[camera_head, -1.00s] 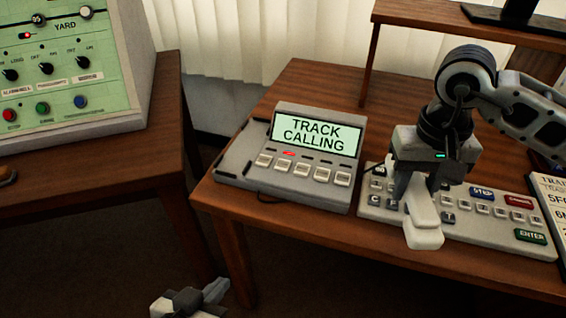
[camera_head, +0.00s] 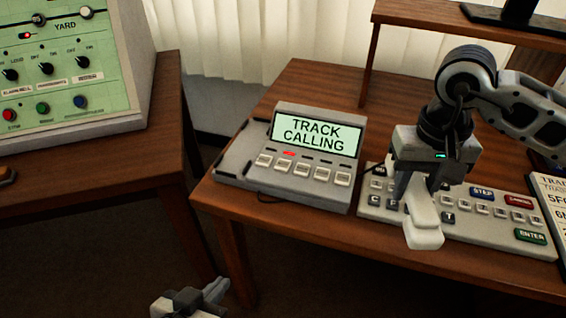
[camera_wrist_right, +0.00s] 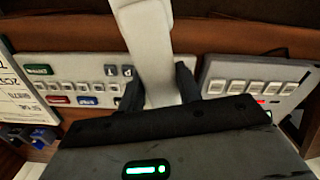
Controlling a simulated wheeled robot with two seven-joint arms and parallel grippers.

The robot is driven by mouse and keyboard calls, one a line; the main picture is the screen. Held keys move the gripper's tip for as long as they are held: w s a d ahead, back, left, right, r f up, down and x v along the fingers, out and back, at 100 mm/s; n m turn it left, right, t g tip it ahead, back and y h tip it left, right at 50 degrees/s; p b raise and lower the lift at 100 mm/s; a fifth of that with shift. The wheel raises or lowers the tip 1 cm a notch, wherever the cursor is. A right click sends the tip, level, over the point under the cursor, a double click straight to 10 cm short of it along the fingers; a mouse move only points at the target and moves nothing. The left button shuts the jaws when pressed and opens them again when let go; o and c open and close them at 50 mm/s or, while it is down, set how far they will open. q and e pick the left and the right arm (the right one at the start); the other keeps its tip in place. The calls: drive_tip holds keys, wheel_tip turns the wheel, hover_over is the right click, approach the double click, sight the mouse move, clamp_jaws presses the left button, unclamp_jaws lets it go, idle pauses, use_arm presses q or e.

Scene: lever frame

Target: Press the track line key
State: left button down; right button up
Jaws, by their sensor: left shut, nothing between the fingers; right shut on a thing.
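The line console (camera_head: 233,163) has a screen reading "TRACK CALLING" (camera_head: 318,134) and a row of pale keys (camera_head: 303,171). A red lamp (camera_head: 289,154) glows above the row, near the second key from the left. Key labels are too small to read, so I cannot tell which is the track line key. My right gripper (camera_head: 420,190) is shut on a white handset (camera_head: 424,231), held over the keypad right of the console. The handset also shows in the right wrist view (camera_wrist_right: 148,45). My left gripper (camera_head: 205,293) is shut and empty, low in front of the tables, apart from the console.
The keypad (camera_head: 541,250) lies right of the console, partly hidden by my right gripper. A green yard panel (camera_head: 60,60) stands on the left table (camera_head: 90,190). A printed sheet (camera_head: 553,190) is at the right edge. The table (camera_head: 285,232) is bare in front of the console.

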idle(0.4)
drive_tip(key=shift+s+f, duration=1.4)
